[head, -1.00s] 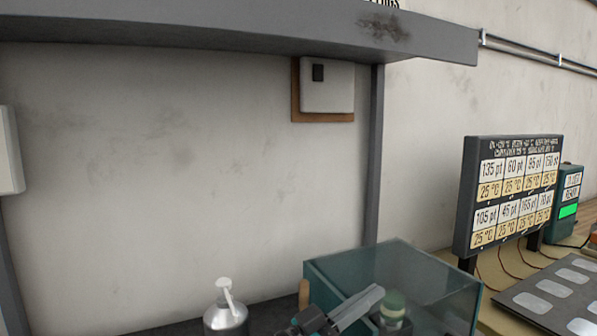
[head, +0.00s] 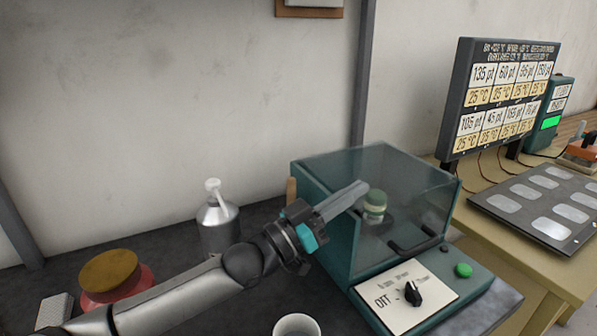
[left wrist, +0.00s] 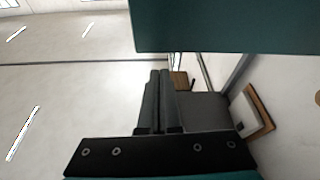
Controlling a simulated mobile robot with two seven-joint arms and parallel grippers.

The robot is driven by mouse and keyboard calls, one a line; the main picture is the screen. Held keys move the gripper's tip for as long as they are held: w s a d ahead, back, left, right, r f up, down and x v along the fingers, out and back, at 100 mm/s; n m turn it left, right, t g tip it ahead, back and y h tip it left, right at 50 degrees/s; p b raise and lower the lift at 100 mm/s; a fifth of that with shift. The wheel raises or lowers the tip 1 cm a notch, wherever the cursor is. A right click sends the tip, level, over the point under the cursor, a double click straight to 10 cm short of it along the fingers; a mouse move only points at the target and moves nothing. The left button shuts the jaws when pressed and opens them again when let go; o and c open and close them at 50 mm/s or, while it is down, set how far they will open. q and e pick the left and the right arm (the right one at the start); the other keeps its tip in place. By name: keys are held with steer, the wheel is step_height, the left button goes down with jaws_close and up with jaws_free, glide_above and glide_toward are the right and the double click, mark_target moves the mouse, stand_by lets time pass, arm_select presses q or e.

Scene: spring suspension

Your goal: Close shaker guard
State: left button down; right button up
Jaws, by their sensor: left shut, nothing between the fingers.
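The shaker (head: 335,225) is a teal box on the dark bench, with a clear see-through guard (head: 435,205) and a black handle (head: 412,243) low at its front. The guard looks down over the front, but I cannot tell whether it is fully seated. Inside stands a vessel with a green cap (head: 376,200). My left gripper (head: 362,188) is shut and empty, its fingers overlapping the box's left side in the head view; their exact depth is unclear. In the left wrist view the shut fingers (left wrist: 160,82) lie below a teal panel (left wrist: 225,25). My right gripper is out of view.
The shaker's front has a black knob (head: 412,293) and a green button (head: 463,270). A metal bottle (head: 217,228), a red jar with brown lid (head: 112,275) and a white cup (head: 296,326) stand left of it. A display board (head: 500,98) and plate (head: 540,205) are right.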

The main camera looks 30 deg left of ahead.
arm_select(q)
step_height(320, 180, up, 4)
steer(key=p, duration=0.3)
steer(key=v, duration=1)
steer(key=shift+f, duration=0.2)
steer(key=shift+a, duration=0.1)
